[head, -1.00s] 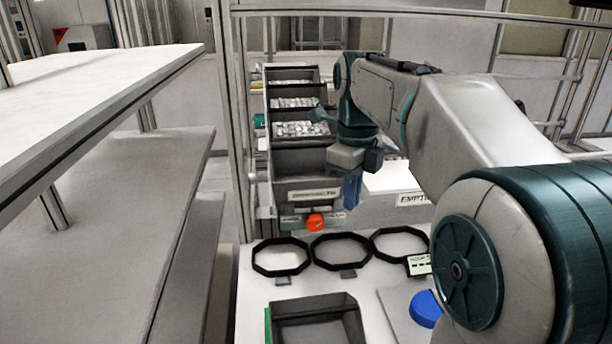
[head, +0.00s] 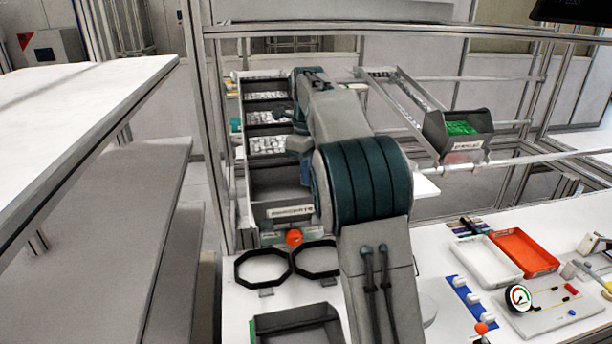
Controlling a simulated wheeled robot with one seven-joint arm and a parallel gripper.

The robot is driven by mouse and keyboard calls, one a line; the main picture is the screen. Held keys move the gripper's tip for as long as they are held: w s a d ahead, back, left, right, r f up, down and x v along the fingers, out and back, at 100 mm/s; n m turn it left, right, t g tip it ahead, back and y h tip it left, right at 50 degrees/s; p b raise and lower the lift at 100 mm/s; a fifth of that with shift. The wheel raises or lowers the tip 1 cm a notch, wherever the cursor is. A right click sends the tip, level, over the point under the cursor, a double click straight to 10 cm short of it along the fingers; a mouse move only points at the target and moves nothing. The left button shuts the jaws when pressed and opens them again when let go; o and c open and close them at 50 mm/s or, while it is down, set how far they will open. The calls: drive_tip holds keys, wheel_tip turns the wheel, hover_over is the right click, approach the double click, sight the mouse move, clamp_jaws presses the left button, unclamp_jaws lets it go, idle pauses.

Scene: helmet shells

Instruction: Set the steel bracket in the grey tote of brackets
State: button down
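The grey tote with a label on its front (head: 290,212) stands at the near end of a rack lane, left of my arm. Its lettering is too small to read surely, and I see only part of its inside. Grey totes behind it hold many small silvery pieces (head: 268,146). My gripper (head: 311,184) hangs at or just over the labelled tote's right side, mostly hidden behind my own arm. Its fingertips do not show clearly, so I cannot tell whether it is open or holds something. I cannot make out a single steel bracket.
Black octagonal rings (head: 262,266) and a dark open bin (head: 297,329) sit on the white table. An orange knob (head: 294,238) is below the labelled tote. A bin of green pieces (head: 458,133) is at right. White (head: 487,262) and orange (head: 524,252) trays lie farther right.

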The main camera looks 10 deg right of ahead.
drive_tip(key=shift+w+p, duration=0.35)
drive_tip(key=shift+w, duration=0.4)
drive_tip(key=shift+s+f, duration=0.1)
drive_tip(key=shift+f, duration=1.65)
drive_tip(key=shift+f, duration=0.6)
drive_tip(key=c, duration=1.9)
unclamp_jaws()
drive_tip(key=shift+c, duration=0.2)
drive_tip(key=shift+f, duration=0.1)
